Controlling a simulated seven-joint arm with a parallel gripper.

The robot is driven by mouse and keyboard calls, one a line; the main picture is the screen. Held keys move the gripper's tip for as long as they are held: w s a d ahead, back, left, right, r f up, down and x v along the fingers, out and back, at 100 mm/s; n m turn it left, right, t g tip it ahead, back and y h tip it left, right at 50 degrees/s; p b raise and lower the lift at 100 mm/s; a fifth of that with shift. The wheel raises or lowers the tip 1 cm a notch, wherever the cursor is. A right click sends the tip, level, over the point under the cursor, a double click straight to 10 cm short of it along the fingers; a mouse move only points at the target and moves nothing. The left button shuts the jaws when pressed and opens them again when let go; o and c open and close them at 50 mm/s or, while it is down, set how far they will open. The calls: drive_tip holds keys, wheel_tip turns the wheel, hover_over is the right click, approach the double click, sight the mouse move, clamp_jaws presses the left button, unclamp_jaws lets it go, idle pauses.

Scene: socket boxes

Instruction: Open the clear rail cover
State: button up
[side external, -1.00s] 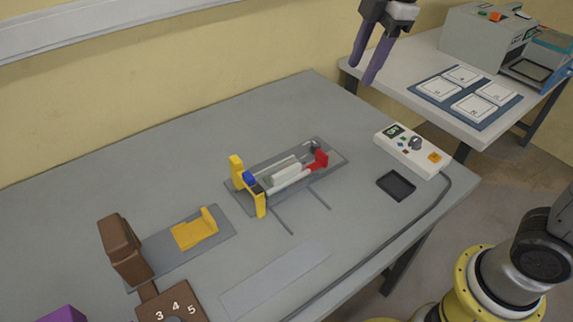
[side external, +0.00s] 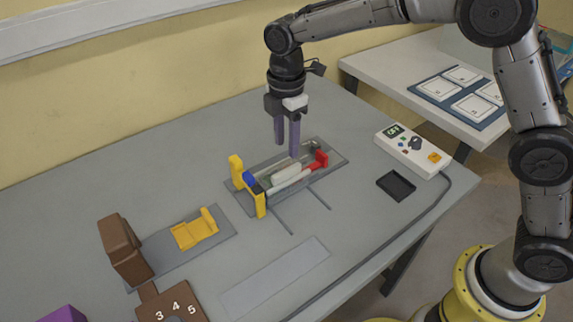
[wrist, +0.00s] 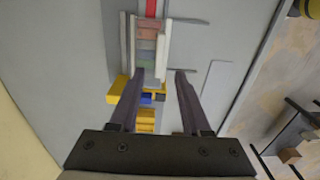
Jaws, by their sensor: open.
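The rail fixture sits on a dark grey plate (side external: 240,198) in the middle of the table, with yellow posts (side external: 260,205) and a blue piece (side external: 249,180) at its near left end and a red piece (side external: 321,159) at its far right end. A pale, translucent piece (side external: 287,174) lies along the rail between them and looks like the clear cover. Its edges are hard to make out. My gripper (side external: 287,147) points down, open and empty, above the far side of the rail. In the wrist view its fingers (wrist: 160,73) straddle the rail, with coloured blocks (wrist: 148,42) in line.
A brown block (side external: 122,248) and a yellow cradle (side external: 195,230) stand to the left. A control box (side external: 412,150) and a black tray (side external: 396,186) are at the right. Thin bars (side external: 281,220) stick out from the rail's front. The back left table is clear.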

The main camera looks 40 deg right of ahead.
sight(286, 170)
wheel_tip(286, 170, down, 8)
drive_tip(key=shift+r, duration=0.1)
idle(0.4)
clamp_jaws()
idle(1.2)
